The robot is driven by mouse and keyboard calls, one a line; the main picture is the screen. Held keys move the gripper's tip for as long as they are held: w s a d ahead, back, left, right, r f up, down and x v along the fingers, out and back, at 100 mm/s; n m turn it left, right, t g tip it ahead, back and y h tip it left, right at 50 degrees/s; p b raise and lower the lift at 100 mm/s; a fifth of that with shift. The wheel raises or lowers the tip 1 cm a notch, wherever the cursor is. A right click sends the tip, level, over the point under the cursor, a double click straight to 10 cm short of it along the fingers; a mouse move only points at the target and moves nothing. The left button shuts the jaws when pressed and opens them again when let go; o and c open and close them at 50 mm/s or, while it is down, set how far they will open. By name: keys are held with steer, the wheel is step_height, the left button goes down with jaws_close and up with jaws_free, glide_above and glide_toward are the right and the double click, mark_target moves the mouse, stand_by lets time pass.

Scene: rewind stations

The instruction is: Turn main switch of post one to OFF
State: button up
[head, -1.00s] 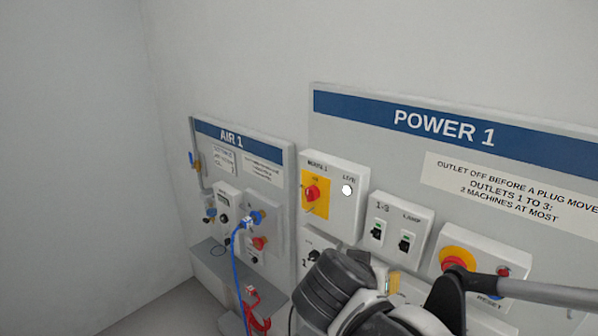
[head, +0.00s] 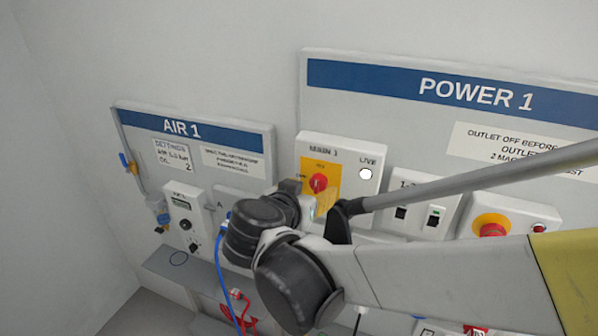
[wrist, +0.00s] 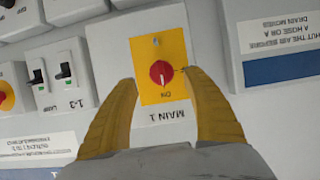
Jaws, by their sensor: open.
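The main switch of post one is a red rotary knob (head: 318,183) on a yellow plate, on a white box (head: 342,150) labelled MAIN 1 under the POWER 1 heading. A white round lamp (head: 366,174) marked LIVE is on the same box. In the wrist view the red knob (wrist: 162,73) sits between the fingertips of my gripper (wrist: 157,80), seen upside down. The yellow fingers are open, one on each side of the yellow plate, with a gap to the knob. I cannot tell their depth from the box. In the head view my wrist hides the fingers.
Right of the box are small toggle switches (head: 419,214) and a red emergency button (head: 492,228) on a yellow ring. At left, the AIR 1 panel (head: 262,142) carries valves and a blue hose (head: 219,275). The wall above the panels is clear.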

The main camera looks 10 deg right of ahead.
mark_target(316, 187)
steer(key=x, duration=0.5)
steer(key=shift+w, duration=0.1)
steer(key=shift+c, duration=0.2)
steer(key=c, duration=1.1)
steer(key=shift+c, duration=0.2)
